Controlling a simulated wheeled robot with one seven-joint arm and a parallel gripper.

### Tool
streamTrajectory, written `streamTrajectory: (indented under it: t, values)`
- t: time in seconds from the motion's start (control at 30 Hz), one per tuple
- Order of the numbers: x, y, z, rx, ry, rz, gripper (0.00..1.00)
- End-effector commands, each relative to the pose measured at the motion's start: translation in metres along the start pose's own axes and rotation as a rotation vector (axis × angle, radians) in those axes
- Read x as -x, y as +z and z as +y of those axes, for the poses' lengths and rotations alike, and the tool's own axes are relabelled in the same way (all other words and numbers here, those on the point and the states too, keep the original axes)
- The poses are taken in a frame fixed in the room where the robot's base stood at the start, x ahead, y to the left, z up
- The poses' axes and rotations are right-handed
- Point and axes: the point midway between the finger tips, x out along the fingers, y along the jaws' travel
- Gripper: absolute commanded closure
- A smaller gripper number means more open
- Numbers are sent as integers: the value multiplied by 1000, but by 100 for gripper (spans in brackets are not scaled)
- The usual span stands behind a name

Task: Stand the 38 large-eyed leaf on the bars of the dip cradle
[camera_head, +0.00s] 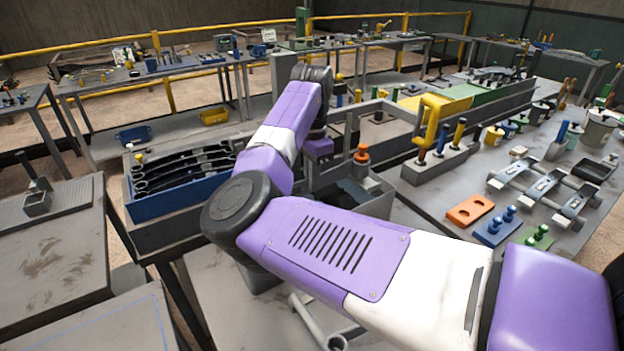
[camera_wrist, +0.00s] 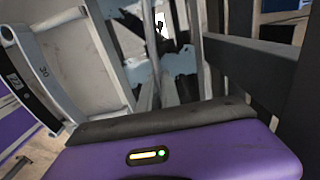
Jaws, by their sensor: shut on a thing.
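My gripper (camera_head: 318,147) is at the far end of my bent purple arm in the head view, above a grey frame of bars (camera_head: 345,112) that may be the dip cradle. Its fingers are hidden there. In the wrist view the gripper's purple body and dark edge fill the bottom. Grey bars (camera_wrist: 260,55) cross the right of the wrist view.
A blue tray (camera_head: 180,205) of dark leaves stands left of the arm. An orange-topped post (camera_head: 361,154) stands just right of the gripper. The right bench holds a yellow-handled fixture (camera_head: 430,125), orange (camera_head: 470,210) and blue blocks (camera_head: 495,232), and a rack of labelled pieces (camera_head: 545,187).

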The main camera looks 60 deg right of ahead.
Motion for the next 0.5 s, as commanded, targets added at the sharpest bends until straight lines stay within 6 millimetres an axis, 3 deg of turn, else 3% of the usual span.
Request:
streamTrajectory:
  t: [0.5]
  values:
    - [-1,0,-1,0,-4,2,100]
